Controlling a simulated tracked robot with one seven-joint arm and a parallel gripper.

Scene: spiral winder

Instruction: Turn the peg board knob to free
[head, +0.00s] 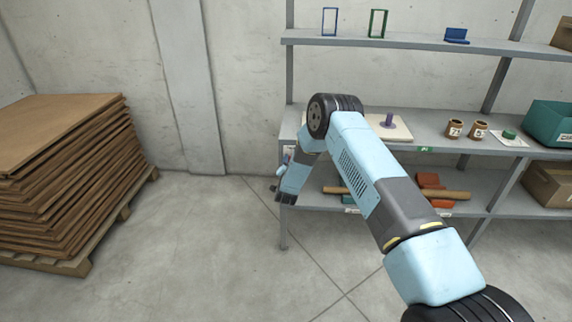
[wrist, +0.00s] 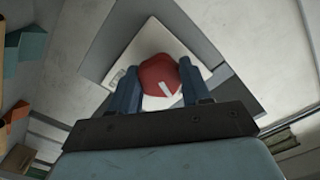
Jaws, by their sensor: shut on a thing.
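In the wrist view, a red round knob (wrist: 160,77) with a white pointer mark sits on a pale square plate (wrist: 124,82). The white mark points toward the lower right of that view. My gripper (wrist: 158,80) has its two blue fingers on either side of the knob, shut on it. In the head view, my arm reaches to the left end of the shelf unit, and my own links hide most of the knob and plate there. No peg board label can be read.
In the head view, the shelf (head: 430,128) carries a pale board with a purple peg (head: 388,119), brown cups (head: 454,129) and a teal bin (head: 550,122). A pallet of brown sheets (head: 62,135) stands at the left. The floor between is clear.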

